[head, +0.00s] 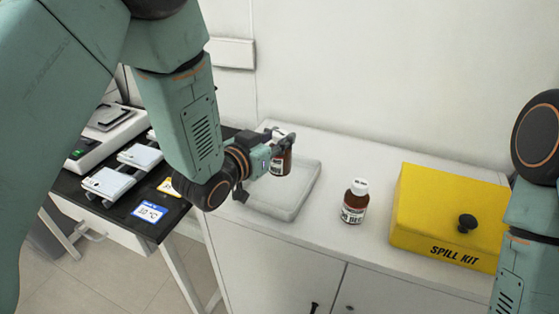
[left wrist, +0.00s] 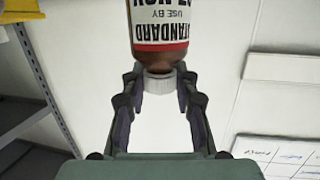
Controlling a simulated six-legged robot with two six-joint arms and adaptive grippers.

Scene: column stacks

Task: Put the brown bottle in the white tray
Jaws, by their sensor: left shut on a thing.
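A brown bottle (head: 281,164) with a white cap and a printed label is held upright by my left gripper (head: 279,142). In the left wrist view the bottle (left wrist: 160,30) appears cap-down in the picture, with its cap between the fingers of the left gripper (left wrist: 160,95). The white tray (head: 290,198) lies on the cabinet top below the held bottle. Whether the bottle's base touches the tray cannot be told. A second brown bottle (head: 354,207) with a white cap stands upright on the cabinet, right of the tray. My right gripper is out of view.
A yellow spill kit box (head: 440,205) stands right on the white cabinet top (head: 345,150). A black-topped table (head: 75,190) with lab devices and a temperature sign (head: 149,212) is at the left. The wall is close behind.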

